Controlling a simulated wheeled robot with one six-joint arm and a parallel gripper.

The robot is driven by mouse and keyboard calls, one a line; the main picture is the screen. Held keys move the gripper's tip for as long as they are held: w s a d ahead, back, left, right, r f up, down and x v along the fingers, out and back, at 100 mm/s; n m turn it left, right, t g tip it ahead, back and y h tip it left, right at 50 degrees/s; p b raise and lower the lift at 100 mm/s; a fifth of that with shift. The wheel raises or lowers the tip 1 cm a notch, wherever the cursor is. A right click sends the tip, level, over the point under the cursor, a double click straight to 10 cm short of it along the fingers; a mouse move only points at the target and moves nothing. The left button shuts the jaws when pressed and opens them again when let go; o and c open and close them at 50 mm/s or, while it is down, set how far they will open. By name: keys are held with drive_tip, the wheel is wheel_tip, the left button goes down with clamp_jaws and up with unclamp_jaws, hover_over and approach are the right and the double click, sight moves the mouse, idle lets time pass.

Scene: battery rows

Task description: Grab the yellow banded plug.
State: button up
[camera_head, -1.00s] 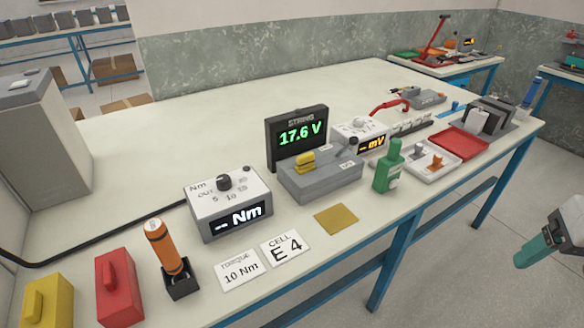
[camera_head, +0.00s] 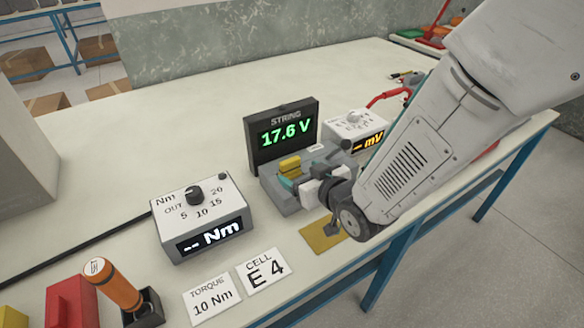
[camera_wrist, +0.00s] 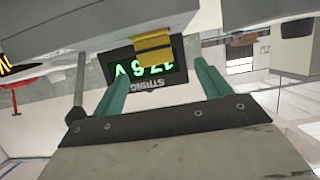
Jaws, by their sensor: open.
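The yellow plug (camera_head: 290,166) stands on top of a grey box (camera_head: 283,201) in front of the voltage display. In the wrist view the picture is upside down, and the plug (camera_wrist: 154,46) shows between the lines of my two teal fingers, with a faint line across it. My gripper (camera_head: 289,182) is open and empty, low at the grey box on its near side. The fingers also show in the wrist view (camera_wrist: 159,70), one to each side of the plug. I cannot tell how far the tips are from it. My gripper hides part of the grey box.
The STRING display (camera_head: 285,133) reading 17.6 V stands just behind the plug. The mV meter (camera_head: 357,128) is to the right and the Nm box (camera_head: 203,222) to the left. A mustard pad (camera_head: 318,236) lies in front. The left rear bench top is clear.

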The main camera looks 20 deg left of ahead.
sight(292, 164)
drive_tip(key=x, duration=0.7)
drive_tip(key=shift+w, duration=0.55)
drive_tip(key=c, duration=1.1)
